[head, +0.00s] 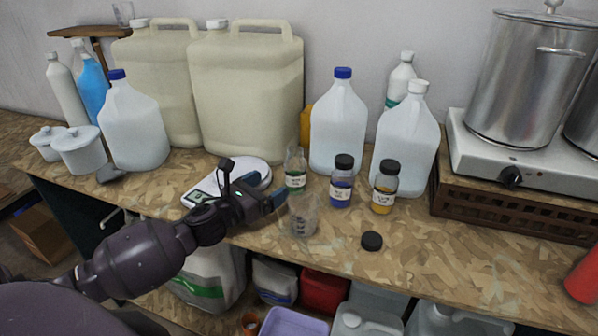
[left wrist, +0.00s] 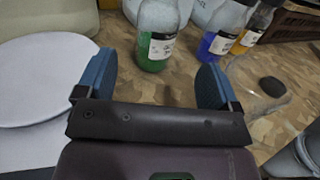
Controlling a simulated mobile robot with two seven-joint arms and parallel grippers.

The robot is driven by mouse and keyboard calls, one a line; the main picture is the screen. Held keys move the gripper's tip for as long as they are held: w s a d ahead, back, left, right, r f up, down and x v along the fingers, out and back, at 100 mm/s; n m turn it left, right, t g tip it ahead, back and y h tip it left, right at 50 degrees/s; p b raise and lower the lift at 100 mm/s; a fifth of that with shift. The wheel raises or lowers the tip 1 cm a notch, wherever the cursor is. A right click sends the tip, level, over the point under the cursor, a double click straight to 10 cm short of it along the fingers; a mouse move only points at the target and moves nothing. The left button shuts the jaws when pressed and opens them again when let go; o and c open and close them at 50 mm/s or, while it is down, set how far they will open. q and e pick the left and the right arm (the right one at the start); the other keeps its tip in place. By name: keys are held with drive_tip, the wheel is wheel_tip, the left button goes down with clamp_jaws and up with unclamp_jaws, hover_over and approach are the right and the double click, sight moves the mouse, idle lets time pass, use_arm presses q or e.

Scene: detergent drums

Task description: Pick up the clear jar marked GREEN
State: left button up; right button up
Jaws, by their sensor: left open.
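The clear jar with green liquid and a white label (head: 295,182) stands upright and open on the bench, right of the scale. Its label is too small to read with certainty. It also shows in the left wrist view (left wrist: 156,48), beyond the fingertips and between their lines. My left gripper (head: 266,191) is open and empty, just left of and in front of the jar, with blue finger pads. In the left wrist view the gripper (left wrist: 153,80) has a clear gap between its fingers and the jar. My right gripper is in neither view.
An empty clear beaker (head: 303,216) stands in front of the jar, close to my gripper. A blue jar (head: 341,190) and a yellow jar (head: 382,198), both black-capped, stand to the right. A loose black cap (head: 371,241) lies near the front edge. The scale (head: 250,176) is behind-left.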

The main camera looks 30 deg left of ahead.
sight(288, 173)
use_arm(q)
drive_tip(key=shift+w+d, duration=0.2)
drive_tip(key=shift+w, duration=1.35)
drive_tip(key=shift+w+d, duration=0.2)
drive_tip(key=shift+w, duration=1.35)
drive_tip(key=shift+w+d, duration=0.2)
drive_tip(key=shift+w, duration=1.35)
drive_tip(key=c, duration=1.1)
